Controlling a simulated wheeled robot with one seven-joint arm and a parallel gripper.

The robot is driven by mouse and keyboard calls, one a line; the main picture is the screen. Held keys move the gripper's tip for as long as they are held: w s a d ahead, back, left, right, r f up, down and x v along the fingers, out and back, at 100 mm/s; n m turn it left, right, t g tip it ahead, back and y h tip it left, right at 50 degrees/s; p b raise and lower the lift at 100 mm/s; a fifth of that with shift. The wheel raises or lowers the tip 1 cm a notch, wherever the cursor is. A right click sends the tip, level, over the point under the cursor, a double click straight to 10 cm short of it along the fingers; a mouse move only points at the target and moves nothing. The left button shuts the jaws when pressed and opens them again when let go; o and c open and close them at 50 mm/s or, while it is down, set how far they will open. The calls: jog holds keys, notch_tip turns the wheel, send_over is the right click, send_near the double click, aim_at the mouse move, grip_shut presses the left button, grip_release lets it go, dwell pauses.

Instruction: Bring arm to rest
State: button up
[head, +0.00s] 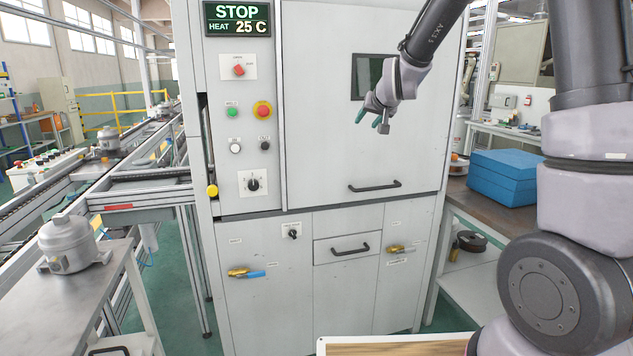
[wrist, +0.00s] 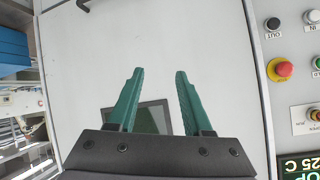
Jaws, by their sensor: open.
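My arm reaches in from the upper right of the head view, and my gripper (head: 374,118) hangs in front of the grey cabinet door (head: 320,130). The gripper is open and empty, with its two green fingers (wrist: 155,100) apart in the wrist view. Behind the fingers is the cabinet's small dark window (wrist: 152,117), which also shows behind my wrist in the head view (head: 366,72). I cannot tell the exact gap between the fingertips and the door.
The control panel has a STOP display (head: 237,19) and a red emergency button (head: 262,110). A door handle (head: 375,187) sticks out below my gripper. Blue boxes (head: 503,176) stand on the right bench. A compressor (head: 70,243) stands on the left table by the conveyor.

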jog(key=s+d+r+m+g, duration=0.1)
jog(key=s+d+r, duration=0.25)
jog(key=s, duration=0.45)
jog(key=s+d+r+g, duration=0.1)
jog(key=s+d+r, duration=0.25)
jog(key=s, duration=0.45)
jog(key=s+d+m+g, duration=0.1)
jog(key=s+d+g, duration=0.1)
jog(key=s, duration=1.7)
jog(key=shift+s+d+f+m, duration=0.4)
jog(key=shift+d, duration=0.1)
jog(key=shift+w, duration=0.1)
